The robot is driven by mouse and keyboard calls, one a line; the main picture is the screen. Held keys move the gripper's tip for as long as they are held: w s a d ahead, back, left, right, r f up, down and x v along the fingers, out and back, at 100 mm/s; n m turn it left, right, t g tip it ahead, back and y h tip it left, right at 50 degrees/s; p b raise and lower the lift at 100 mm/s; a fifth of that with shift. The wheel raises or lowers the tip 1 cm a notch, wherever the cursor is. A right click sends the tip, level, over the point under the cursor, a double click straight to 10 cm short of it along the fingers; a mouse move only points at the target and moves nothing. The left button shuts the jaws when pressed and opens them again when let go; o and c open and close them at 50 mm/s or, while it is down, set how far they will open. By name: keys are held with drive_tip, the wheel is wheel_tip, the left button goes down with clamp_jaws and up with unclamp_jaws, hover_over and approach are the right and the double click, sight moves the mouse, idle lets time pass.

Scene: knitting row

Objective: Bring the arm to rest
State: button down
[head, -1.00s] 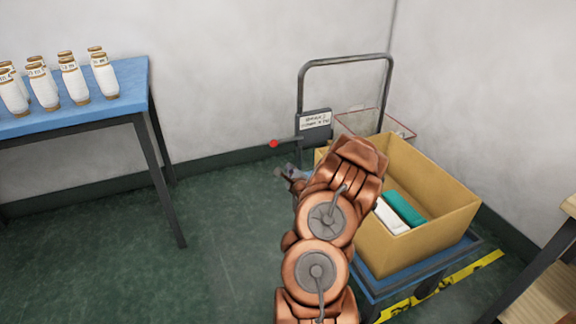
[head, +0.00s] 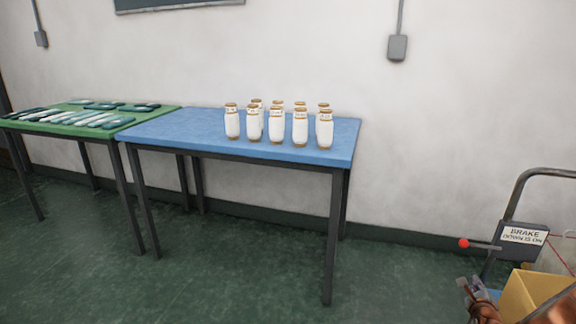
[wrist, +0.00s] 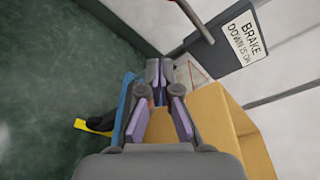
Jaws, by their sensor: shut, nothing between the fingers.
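My gripper (wrist: 160,72) shows in the wrist view with its grey fingers and purple pads shut and nothing held. In the head view, only a small part of my gripper (head: 466,287) and of my copper-coloured arm (head: 486,308) shows at the lower right corner, left of the box (head: 530,291).
The cart's brake sign (head: 523,237) and red-knobbed lever (head: 464,243) stand close to my gripper. A blue table (head: 190,130) with several white yarn cones and a green table (head: 160,113) with knitted pieces line the wall. The floor before them is clear.

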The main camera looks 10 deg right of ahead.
drive_tip(key=w+a+r+n+g+y, duration=0.1)
drive_tip(key=w+a+r+n+y, duration=0.2)
drive_tip(key=a+n, duration=0.5)
drive_tip(key=w+a+r+n+g+y, duration=0.1)
drive_tip(key=w+a+n+y, duration=0.3)
drive_tip(key=a, duration=0.7)
drive_tip(key=s+a+r+n+g+y, duration=0.1)
drive_tip(key=s+a+r+n+g, duration=0.2)
drive_tip(key=a, duration=0.6)
drive_tip(key=s+a+n+g+y, duration=0.1)
drive_tip(key=s+a+n+g, duration=0.1)
drive_tip(key=s+a+n, duration=0.35)
drive_tip(key=s+a+r+n+g, duration=0.35)
drive_tip(key=s+a, duration=0.25)
drive_tip(key=s, duration=0.4)
drive_tip(key=s+a+r+n+g, duration=0.25)
drive_tip(key=s+a+n, duration=0.3)
drive_tip(key=s, duration=0.35)
drive_tip(key=s+a+r+n+g, duration=0.35)
drive_tip(key=s+a, duration=0.25)
drive_tip(key=s, duration=0.4)
wheel_tip(320, 180, up, 23)
drive_tip(key=s+t+p, duration=0.1)
drive_tip(key=p, duration=2.1)
drive_tip(key=shift+s+a+y, duration=0.15)
drive_tip(key=shift+s+y, duration=0.05)
drive_tip(key=shift+y, duration=0.1)
drive_tip(key=shift+t, duration=0.25)
